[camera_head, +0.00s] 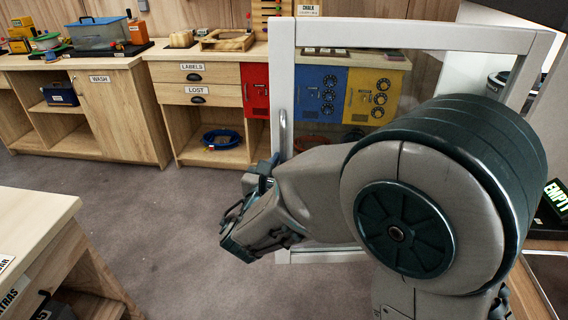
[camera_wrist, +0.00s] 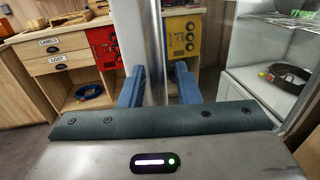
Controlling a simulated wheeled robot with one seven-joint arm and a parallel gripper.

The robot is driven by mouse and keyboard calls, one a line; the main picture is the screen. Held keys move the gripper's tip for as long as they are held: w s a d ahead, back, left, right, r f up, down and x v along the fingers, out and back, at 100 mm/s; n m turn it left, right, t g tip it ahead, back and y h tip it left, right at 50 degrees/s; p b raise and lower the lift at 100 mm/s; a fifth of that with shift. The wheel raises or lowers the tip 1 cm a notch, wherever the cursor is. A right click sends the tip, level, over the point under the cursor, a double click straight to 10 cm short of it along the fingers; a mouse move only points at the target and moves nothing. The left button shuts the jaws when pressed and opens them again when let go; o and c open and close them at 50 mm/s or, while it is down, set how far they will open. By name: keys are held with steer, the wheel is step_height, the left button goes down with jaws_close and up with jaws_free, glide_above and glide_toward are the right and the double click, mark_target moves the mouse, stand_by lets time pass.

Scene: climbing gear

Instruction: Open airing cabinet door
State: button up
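The airing cabinet door (camera_head: 415,36) is a white-framed glass panel, standing swung out from the cabinet in the head view. A vertical bar handle (camera_head: 283,128) is on its left upright. My gripper (camera_head: 247,205) is low beside that upright, partly hidden by my own arm. In the wrist view, the two blue fingers (camera_wrist: 158,88) stand apart, with the door's upright and handle (camera_wrist: 156,45) showing between and beyond them. I see no clear contact with the handle. The cabinet interior (camera_wrist: 265,88), with pale shelves, shows at the right.
A wooden counter (camera_head: 110,60) with drawers and shelves runs along the back, with red, blue and yellow panels (camera_head: 372,95) seen partly through the glass. Another wooden unit (camera_head: 35,225) stands at the left front. The grey floor (camera_head: 140,220) between is clear.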

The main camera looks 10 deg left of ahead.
steer(key=shift+s+a, duration=0.1)
steer(key=s+a, duration=0.2)
steer(key=s, duration=1.1)
steer(key=shift+s+a, duration=0.2)
steer(key=shift+a, duration=0.1)
